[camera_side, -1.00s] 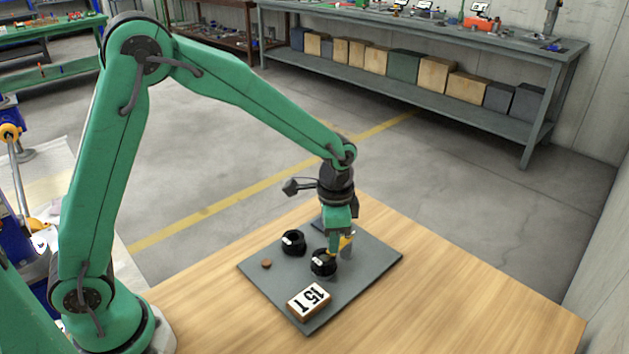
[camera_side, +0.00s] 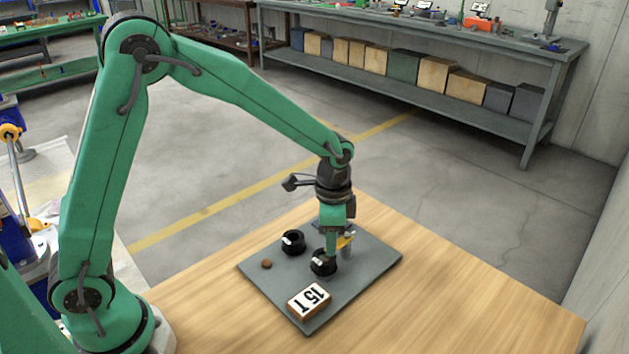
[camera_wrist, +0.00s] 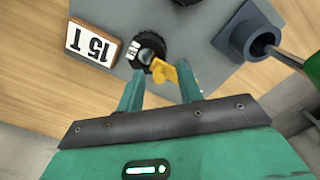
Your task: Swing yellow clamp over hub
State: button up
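The yellow clamp (camera_wrist: 164,71) shows in the wrist view between my two fingertips, closer to the right finger. It lies at the edge of the black round hub (camera_wrist: 148,46), which has a white label on its side. In the side view the clamp (camera_side: 346,242) is partly hidden behind my gripper (camera_side: 331,252), and the hub (camera_side: 323,263) sits just below the fingers. My gripper (camera_wrist: 157,70) is open, with a wide gap between its fingers. Whether the right finger touches the clamp I cannot tell.
A block marked 15T (camera_side: 309,299) stands on the grey plate (camera_side: 366,262) in front of the hub. A second black ring (camera_side: 292,242) and a small brown disc (camera_side: 266,264) are to the left. A blue-grey socket block (camera_wrist: 246,32) is at right in the wrist view.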

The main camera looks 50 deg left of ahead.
jog(key=shift+r, duration=3.95)
jog(key=s+a+r+n+t, duration=0.2)
jog(key=s+a+r+n, duration=0.2)
jog(key=s, duration=0.5)
jog(key=s+a+r+n+t, duration=0.3)
jog(key=s+a+r+n, duration=0.2)
jog(key=s, duration=0.5)
jog(key=shift+s+a+t, duration=0.3)
jog(key=shift+a, duration=0.15)
